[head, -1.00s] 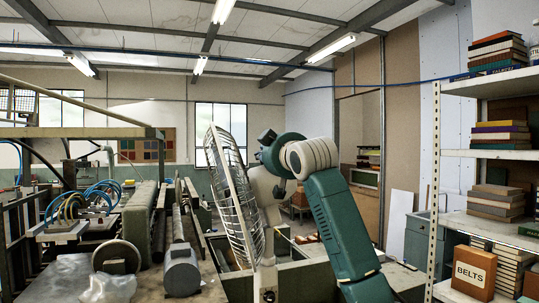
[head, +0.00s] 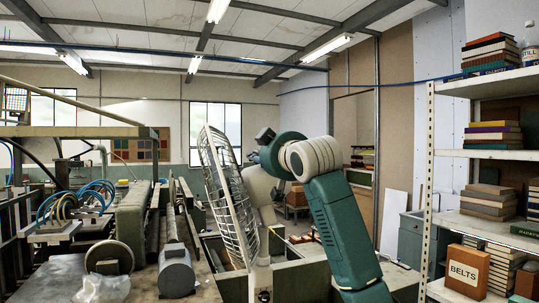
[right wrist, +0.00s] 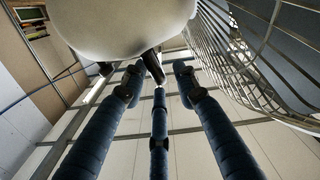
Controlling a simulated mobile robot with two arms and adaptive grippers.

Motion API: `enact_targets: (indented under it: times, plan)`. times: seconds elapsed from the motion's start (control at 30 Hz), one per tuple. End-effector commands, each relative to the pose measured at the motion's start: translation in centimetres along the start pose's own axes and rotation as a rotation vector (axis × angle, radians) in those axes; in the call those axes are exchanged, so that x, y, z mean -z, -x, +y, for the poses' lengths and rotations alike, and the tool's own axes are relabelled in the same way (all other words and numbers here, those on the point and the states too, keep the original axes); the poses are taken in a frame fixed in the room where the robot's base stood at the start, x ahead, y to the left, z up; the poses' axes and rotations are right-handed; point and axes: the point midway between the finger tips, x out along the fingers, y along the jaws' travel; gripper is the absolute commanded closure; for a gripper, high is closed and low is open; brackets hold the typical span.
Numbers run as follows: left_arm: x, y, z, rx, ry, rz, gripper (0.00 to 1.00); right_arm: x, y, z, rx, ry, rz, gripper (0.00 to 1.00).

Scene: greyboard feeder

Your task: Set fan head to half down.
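The fan's wire cage (head: 228,200) stands near the middle of the head view, seen almost edge-on. The pale fan motor housing (head: 259,186) sits behind the cage, above the pale stand (head: 262,282). My right arm reaches up beside the fan; its fingers are hard to make out there. In the right wrist view my right gripper (right wrist: 155,80) has its blue fingers spread, close to the white housing (right wrist: 120,22); contact cannot be told. The cage (right wrist: 262,55) is at right. My left gripper is not in view.
A workbench with a grey motor (head: 177,270), a plastic bag (head: 102,288) and blue hoses (head: 92,196) is at left. A white shelf (head: 430,190) with books and a BELTS box (head: 467,270) stands at right. The air above the fan is clear.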

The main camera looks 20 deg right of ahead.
Motion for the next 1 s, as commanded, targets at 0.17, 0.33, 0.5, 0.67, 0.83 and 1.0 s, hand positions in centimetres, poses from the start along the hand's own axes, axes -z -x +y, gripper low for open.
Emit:
enact_targets:
  times: [0.17,0.33,0.5,0.67,0.83,1.0]
  plan:
    - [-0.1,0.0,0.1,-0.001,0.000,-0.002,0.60,0.1,3.8,-0.1,0.000,0.002,0.004,0.70]
    - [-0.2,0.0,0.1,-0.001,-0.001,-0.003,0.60,0.1,6.8,-0.2,0.000,0.002,0.004,0.70]
    - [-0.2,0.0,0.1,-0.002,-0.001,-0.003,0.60,0.1,8.4,-0.3,0.002,0.001,0.003,0.70]
    - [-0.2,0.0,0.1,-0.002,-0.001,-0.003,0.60,0.1,8.8,-0.3,0.002,0.001,0.001,0.70]
    - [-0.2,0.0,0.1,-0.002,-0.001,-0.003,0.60,0.1,8.8,-0.3,0.002,0.001,0.001,0.70]
    - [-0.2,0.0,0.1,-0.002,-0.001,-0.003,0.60,0.1,8.8,-0.3,0.002,0.001,0.002,0.70]
